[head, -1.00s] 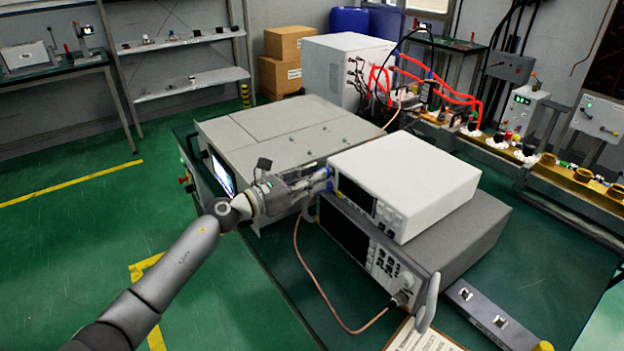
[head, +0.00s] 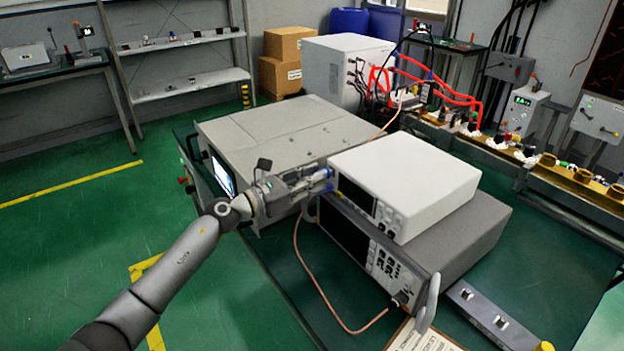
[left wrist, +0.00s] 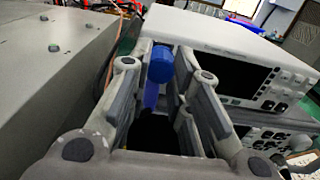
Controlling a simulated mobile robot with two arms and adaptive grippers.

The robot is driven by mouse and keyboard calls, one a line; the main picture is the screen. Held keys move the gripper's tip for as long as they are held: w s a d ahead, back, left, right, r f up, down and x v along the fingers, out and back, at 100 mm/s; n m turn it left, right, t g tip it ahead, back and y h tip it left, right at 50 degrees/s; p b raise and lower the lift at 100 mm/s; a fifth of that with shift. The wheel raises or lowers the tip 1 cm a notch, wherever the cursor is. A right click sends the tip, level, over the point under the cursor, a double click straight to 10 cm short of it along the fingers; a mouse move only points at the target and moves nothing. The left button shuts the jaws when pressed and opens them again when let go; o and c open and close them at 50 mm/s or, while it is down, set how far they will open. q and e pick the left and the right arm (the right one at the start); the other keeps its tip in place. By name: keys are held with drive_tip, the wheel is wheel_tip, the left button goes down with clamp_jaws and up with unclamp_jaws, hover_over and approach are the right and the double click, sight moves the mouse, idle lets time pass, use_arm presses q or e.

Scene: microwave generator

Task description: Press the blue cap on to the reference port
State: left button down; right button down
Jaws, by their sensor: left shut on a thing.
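My left gripper (head: 322,180) is at the left end of the front of the stacked instruments. In the left wrist view its fingers (left wrist: 163,62) are closed around the blue cap (left wrist: 160,68), whose narrower blue part points toward the palm. In the head view only a little blue (head: 328,184) shows at the fingertips. The cap is close to the white upper instrument (head: 415,180) and the grey lower instrument (head: 475,235). The reference port cannot be made out, and I cannot tell whether the cap touches it. My right gripper is not in view.
A large grey unit (head: 285,135) with a screen stands left of the stack, close to my left gripper. A copper-coloured cable (head: 318,285) loops in front of the lower instrument to its lower right connector. Green tabletop (head: 540,270) is free at the right.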

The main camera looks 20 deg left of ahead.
use_arm(q)
drive_tip(key=shift+w+d, duration=0.3)
drive_tip(key=shift+w, duration=0.05)
idle(0.7)
drive_tip(key=c, duration=1.3)
unclamp_jaws()
drive_tip(key=shift+o, duration=0.2)
drive_tip(key=shift+s+a, duration=0.1)
drive_tip(key=v, duration=1.1)
drive_tip(key=shift+s+a, duration=0.25)
drive_tip(key=shift+s, duration=0.05)
